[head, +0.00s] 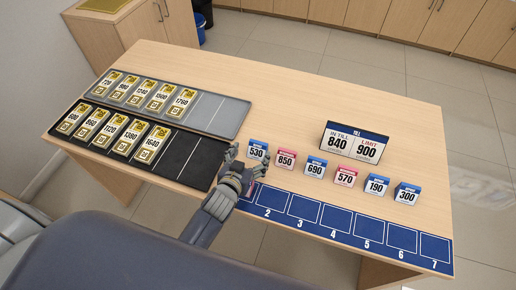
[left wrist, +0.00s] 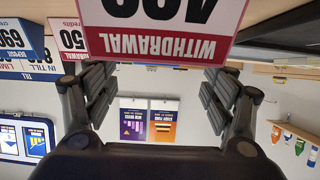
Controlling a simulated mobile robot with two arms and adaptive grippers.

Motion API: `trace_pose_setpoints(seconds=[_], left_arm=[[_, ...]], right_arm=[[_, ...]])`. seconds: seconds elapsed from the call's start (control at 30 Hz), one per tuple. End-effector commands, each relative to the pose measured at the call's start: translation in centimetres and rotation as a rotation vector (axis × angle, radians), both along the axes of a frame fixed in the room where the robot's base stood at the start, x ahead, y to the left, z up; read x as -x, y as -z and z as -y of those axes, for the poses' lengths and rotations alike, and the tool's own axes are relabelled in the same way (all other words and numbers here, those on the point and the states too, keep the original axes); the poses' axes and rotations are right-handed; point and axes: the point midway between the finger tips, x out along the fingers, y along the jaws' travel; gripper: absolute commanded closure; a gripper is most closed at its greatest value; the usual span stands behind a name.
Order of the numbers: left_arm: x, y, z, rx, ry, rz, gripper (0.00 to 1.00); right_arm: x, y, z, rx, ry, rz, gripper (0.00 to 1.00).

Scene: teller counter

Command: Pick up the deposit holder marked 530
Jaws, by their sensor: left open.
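The deposit holder marked 530 (head: 257,150), blue and white, stands on the counter at the left end of a row of holders. My left gripper (head: 247,161) is open and empty just in front of it, with its fingers pointing towards it. The 530 holder cannot be made out in that view. My right gripper is not in view.
Holders 850 (head: 286,159), 690 (head: 314,169), 570 (head: 346,176), 190 (head: 376,186) and 300 (head: 407,194) stand to the right. Behind is the till sign (head: 355,143). A blue numbered strip (head: 345,229) lies in front. Grey (head: 220,118) and black (head: 190,160) trays lie left.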

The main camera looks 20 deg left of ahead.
Motion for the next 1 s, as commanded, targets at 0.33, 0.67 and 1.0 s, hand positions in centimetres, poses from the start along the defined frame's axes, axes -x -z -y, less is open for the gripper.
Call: trace_pose_setpoints(seconds=[0.33, 0.67, 1.0], left_arm=[[-3.8, 1.0, 0.6, 0.000, 0.000, 0.001, 0.23], [-4.8, 1.6, 0.6, 0.000, 0.000, 0.000, 0.23], [-4.8, 1.6, 0.6, 0.000, 0.000, 0.000, 0.71]], right_arm=[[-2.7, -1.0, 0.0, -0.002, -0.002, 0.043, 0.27], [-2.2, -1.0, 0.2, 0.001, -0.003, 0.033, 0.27], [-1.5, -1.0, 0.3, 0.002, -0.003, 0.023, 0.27]])
